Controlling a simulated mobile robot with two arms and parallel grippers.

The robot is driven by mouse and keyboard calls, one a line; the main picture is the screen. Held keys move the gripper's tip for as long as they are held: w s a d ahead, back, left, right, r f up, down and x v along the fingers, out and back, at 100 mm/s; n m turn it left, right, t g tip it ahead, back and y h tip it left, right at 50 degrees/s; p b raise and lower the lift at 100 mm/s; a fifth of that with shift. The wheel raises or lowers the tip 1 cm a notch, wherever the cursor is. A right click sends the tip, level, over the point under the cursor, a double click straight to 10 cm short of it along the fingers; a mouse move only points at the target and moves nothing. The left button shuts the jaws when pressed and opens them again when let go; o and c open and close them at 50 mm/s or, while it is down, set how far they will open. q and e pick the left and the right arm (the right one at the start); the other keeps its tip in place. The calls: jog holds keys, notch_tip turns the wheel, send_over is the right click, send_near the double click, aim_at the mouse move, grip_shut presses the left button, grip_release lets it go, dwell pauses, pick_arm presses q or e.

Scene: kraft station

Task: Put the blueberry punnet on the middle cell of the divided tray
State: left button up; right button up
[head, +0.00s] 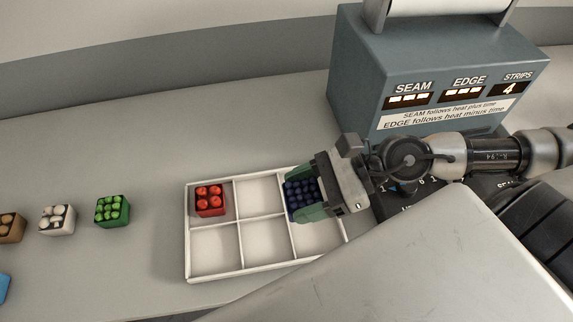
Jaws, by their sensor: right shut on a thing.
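The blueberry punnet (299,194), full of dark blue berries, is in the jaws of my right gripper (312,190). The gripper is shut on it, with green finger pads at its sides. The punnet is over the back right part of the white divided tray (214,273); I cannot tell whether it touches the tray floor. The gripper hides part of the punnet and the tray's right edge. The tray has two rows of three cells. The back middle and front middle cells are empty. My left gripper is not in view.
A red punnet (210,201) sits in the tray's back left cell. Green (112,210), white (57,218) and brown (9,226) punnets stand on the counter at left. A blue-grey machine (400,60) stands behind the right arm. The counter between the green punnet and tray is clear.

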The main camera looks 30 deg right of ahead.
jog(key=shift+w+a, duration=0.15)
jog(key=shift+w, duration=0.1)
jog(key=w+a+f, duration=0.1)
jog(key=w+f, duration=0.1)
jog(key=w, duration=0.1)
jog(key=w+a+f+p, duration=0.1)
jog(key=w+f, duration=0.1)
jog(key=w, duration=0.1)
jog(key=w+a+f+p, duration=0.1)
jog(key=w+a+f, duration=0.1)
jog(key=w, duration=0.1)
jog(key=shift+w+f, duration=0.15)
jog(key=shift+w, duration=0.2)
jog(key=shift+w+f, duration=0.2)
jog(key=shift+f, duration=0.35)
notch_tip(320, 180, down, 3)
jog(key=shift+f+p, duration=0.1)
jog(key=shift+p, duration=0.3)
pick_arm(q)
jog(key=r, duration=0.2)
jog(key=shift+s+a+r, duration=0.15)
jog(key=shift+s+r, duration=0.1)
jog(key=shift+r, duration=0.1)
pick_arm(e)
jog(key=shift+f, duration=0.1)
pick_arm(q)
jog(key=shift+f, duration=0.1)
pick_arm(e)
jog(key=shift+f, duration=0.1)
